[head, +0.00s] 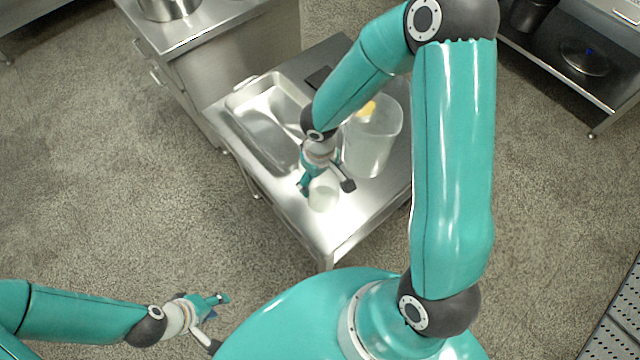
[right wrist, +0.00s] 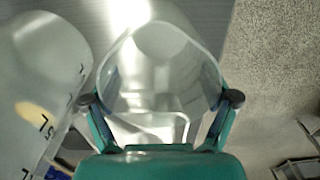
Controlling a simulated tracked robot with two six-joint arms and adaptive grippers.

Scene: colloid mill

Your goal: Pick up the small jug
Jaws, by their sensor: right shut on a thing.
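The small jug (head: 323,196) is a clear, whitish container on the steel table, near its front corner. My right gripper (head: 326,188) reaches down over it in the head view. In the right wrist view the small jug (right wrist: 160,75) fills the space between the two fingertips, and my right gripper (right wrist: 161,99) is shut on its sides. I cannot tell whether the jug touches the table. My left gripper (head: 222,320) is empty, low at the left over the floor, with its fingers spread apart.
A larger clear jug (head: 372,145) with a yellow thing inside stands close beside it; the larger jug (right wrist: 40,80) also shows at left in the wrist view. A steel tray (head: 240,92) lies on the steel table (head: 335,238). A steel cabinet (head: 225,60) stands behind.

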